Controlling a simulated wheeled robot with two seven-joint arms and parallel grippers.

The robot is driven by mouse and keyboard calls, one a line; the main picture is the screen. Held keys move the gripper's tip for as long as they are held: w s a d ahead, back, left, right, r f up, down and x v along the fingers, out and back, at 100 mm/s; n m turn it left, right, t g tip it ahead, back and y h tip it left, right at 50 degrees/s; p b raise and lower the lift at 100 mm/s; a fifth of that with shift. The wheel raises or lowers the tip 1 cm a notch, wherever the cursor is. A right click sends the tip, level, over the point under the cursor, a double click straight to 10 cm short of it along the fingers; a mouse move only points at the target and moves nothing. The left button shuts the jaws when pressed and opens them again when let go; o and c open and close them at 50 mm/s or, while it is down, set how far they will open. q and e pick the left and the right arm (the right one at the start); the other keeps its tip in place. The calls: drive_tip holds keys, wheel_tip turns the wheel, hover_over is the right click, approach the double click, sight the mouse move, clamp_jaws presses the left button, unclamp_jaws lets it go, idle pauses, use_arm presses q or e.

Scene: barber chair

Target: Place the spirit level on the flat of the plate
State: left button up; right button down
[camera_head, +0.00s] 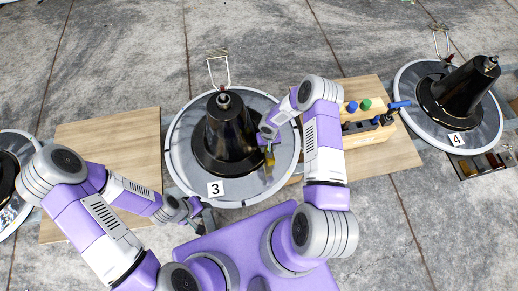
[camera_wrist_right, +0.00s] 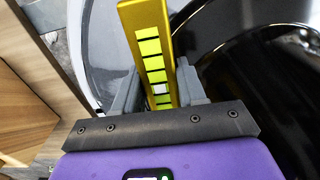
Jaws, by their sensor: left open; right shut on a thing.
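The spirit level is a yellow bar (camera_wrist_right: 137,18) with bright yellow and black marks, between the fingers of my right gripper (camera_head: 268,143) in the wrist view. In the head view it shows small and yellow (camera_head: 270,158) over the right part of the round grey plate (camera_head: 230,108) labelled 3. I cannot tell whether it touches the plate. A black cone-shaped base (camera_head: 228,135) stands in the plate's middle, close beside my right gripper. My left gripper (camera_head: 194,212) is open and empty near the plate's lower left edge.
A wooden board (camera_head: 95,140) lies left of the plate. Another board at the right carries a wooden tool holder (camera_head: 372,130) with blue and green handles. A second plate (camera_head: 405,85) with a black base, labelled 4, stands at far right, above a tray of dark pieces (camera_head: 485,163).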

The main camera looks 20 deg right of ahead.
wheel_tip(320, 180, down, 6)
drive_tip(key=shift+r+b, duration=0.25)
drive_tip(key=shift+b, duration=0.6)
drive_tip(key=shift+r, duration=0.15)
drive_tip(key=shift+f, duration=0.25)
drive_tip(key=c, duration=0.6)
unclamp_jaws()
drive_tip(key=shift+c, duration=0.2)
drive_tip(key=shift+r, duration=0.1)
